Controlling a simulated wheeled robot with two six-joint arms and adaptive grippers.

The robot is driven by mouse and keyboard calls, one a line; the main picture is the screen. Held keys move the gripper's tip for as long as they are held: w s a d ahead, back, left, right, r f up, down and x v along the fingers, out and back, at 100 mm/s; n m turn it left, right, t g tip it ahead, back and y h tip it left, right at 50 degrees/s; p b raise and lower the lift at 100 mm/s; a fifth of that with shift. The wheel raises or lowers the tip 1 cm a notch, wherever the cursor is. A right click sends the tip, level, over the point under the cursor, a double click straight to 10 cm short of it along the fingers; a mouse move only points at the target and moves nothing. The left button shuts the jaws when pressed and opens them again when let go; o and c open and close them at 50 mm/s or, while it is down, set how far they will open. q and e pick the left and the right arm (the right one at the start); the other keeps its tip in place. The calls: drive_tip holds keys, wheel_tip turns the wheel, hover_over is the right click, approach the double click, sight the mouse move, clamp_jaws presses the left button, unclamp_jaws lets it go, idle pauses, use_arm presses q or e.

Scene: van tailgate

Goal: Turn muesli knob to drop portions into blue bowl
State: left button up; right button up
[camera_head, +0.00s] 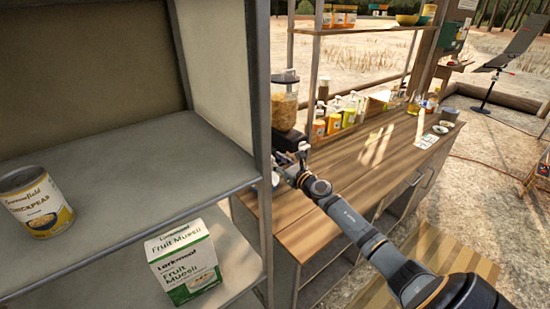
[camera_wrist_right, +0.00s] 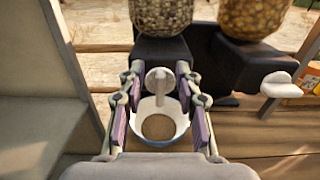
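In the right wrist view a dispenser jar (camera_wrist_right: 163,14) with mixed grain-like contents stands above a dark base. Its pale knob (camera_wrist_right: 159,80) is on the base's front, between the fingers of my right gripper (camera_wrist_right: 160,112). The fingers are open, one on each side of the knob; I cannot tell whether they touch it. A bowl (camera_wrist_right: 174,131), white inside with blue outside, stands below the knob, with a brownish patch at its bottom. In the head view my right gripper (camera_head: 287,168) is beside the dispenser (camera_head: 284,105), partly hidden by the shelf post. My left gripper is not in view.
A second dispenser jar (camera_wrist_right: 254,16) with its own pale knob (camera_wrist_right: 279,84) is on the right. A metal shelf (camera_head: 190,150) on the left holds a chickpea can (camera_head: 36,203) and a Fruit Muesli box (camera_head: 184,264). Bottles (camera_head: 334,120) stand farther along the wooden counter (camera_head: 345,165).

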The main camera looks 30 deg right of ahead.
drive_tip(key=shift+c, duration=2.2)
drive_tip(key=shift+w+f, duration=0.1)
clamp_jaws()
use_arm(q)
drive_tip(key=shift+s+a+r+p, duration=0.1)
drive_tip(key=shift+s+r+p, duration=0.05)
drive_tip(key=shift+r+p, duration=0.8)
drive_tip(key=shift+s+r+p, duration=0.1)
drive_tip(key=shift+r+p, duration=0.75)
drive_tip(key=shift+p, duration=0.05)
use_arm(e)
drive_tip(key=shift+d+f+m, duration=0.4)
drive_tip(key=shift+m, duration=2.55)
drive_tip(key=shift+d+f+m, duration=0.45)
drive_tip(key=shift+m, duration=2.55)
drive_tip(key=shift+d+f+m, duration=0.4)
drive_tip(key=shift+m, duration=2.55)
